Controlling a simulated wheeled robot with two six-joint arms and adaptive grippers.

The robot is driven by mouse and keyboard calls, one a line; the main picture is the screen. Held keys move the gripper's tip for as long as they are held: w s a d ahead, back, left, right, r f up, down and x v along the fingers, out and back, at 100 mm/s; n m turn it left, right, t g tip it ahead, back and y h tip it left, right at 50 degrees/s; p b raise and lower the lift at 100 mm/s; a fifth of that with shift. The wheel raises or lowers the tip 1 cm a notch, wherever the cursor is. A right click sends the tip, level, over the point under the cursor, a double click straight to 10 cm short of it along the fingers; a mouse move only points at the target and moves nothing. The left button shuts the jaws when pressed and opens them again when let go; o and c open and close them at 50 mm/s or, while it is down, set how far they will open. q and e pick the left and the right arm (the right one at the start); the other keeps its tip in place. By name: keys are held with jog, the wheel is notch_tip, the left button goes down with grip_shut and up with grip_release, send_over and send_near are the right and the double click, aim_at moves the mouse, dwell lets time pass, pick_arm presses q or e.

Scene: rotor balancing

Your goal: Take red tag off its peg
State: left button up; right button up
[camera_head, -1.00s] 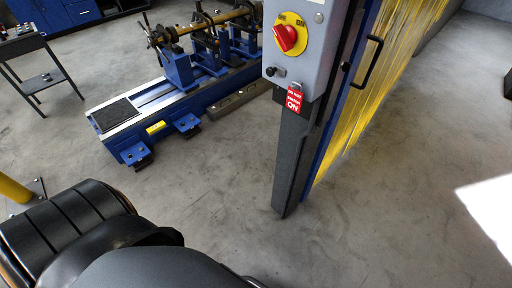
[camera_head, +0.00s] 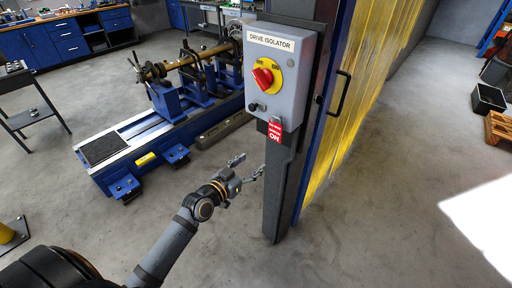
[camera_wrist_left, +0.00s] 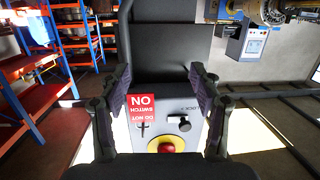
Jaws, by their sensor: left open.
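The red tag (camera_head: 275,130) with white lettering hangs at the lower edge of the grey drive isolator box (camera_head: 272,90). It also shows upside down in the left wrist view (camera_wrist_left: 148,107), beside a small metal peg (camera_wrist_left: 143,128). The yellow and red rotary switch (camera_head: 263,76) sits above the tag on the box. My left gripper (camera_head: 250,166) is open and empty, below and left of the tag, apart from it. In the left wrist view the tag appears between the two open fingers (camera_wrist_left: 160,80), farther away. My right gripper is not in view.
A black knob (camera_head: 253,106) sits on the box, left of the tag. The dark post (camera_head: 277,200) carries the box. A yellow strip curtain (camera_head: 365,90) with a black handle is to the right. The blue balancing machine (camera_head: 125,150) stands to the left. Floor between is clear.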

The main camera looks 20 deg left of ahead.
pick_arm(q)
jog(key=m+t+h, duration=0.1)
jog(key=h, duration=0.1)
send_near(274, 132)
jog(key=w+f, duration=0.1)
jog(key=shift+d+f+b+x, duration=0.15)
jog(key=shift+b+x, duration=0.3)
jog(key=shift+x, duration=1.4)
jog(key=shift+d+f+b+x, duration=0.1)
jog(key=shift+b+x, duration=0.35)
jog(key=shift+x, duration=1.4)
jog(key=shift+s, duration=0.1)
jog(key=shift+c, duration=0.3)
jog(key=c, duration=0.7)
jog(key=shift+c, duration=0.2)
jog(key=shift+r, duration=0.15)
jog(key=shift+r+p, duration=0.55)
jog(key=shift+r, duration=0.1)
